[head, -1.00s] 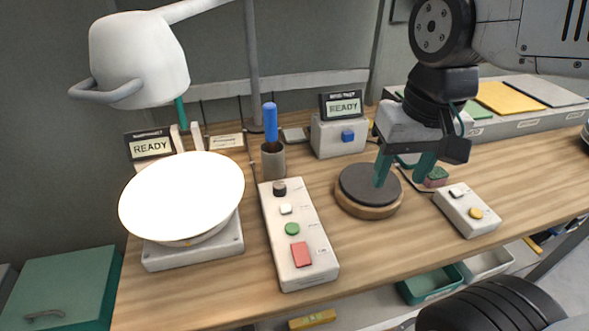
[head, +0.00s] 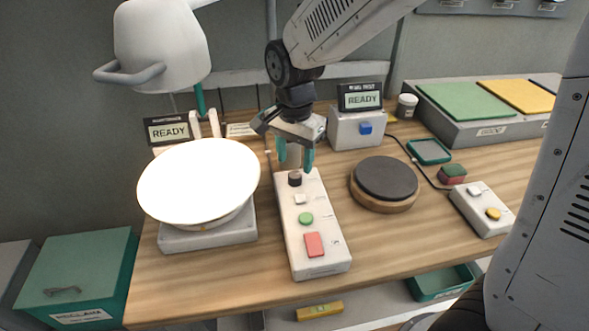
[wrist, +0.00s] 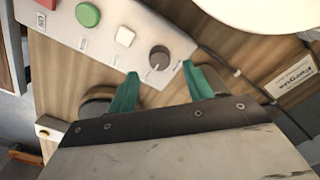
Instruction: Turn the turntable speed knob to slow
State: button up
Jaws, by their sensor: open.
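The dark round speed knob (head: 295,179) sits at the far end of a white control box (head: 320,262). In the wrist view the knob (wrist: 160,57) shows a pale pointer line, and its printed labels are too small to read. My gripper (head: 296,160) is open, with its teal fingers pointing down just above and behind the knob. In the wrist view the fingertips of my gripper (wrist: 160,72) lie to either side of the knob's near side, with nothing between them. I cannot tell whether a finger touches the knob. The box also carries a white button (head: 300,199), a green button (head: 306,219) and a red switch (head: 314,245).
A white plate (head: 200,180) rests on a scale-like base left of the box. A dark turntable (head: 386,178) stands to the right. A READY display unit (head: 356,128) stands behind, and a small two-button box (head: 482,208) is at the right. Bare wood lies between box and turntable.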

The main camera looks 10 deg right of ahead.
aim_at(295, 174)
jog(key=shift+f, duration=2.05)
jog(key=c, duration=1)
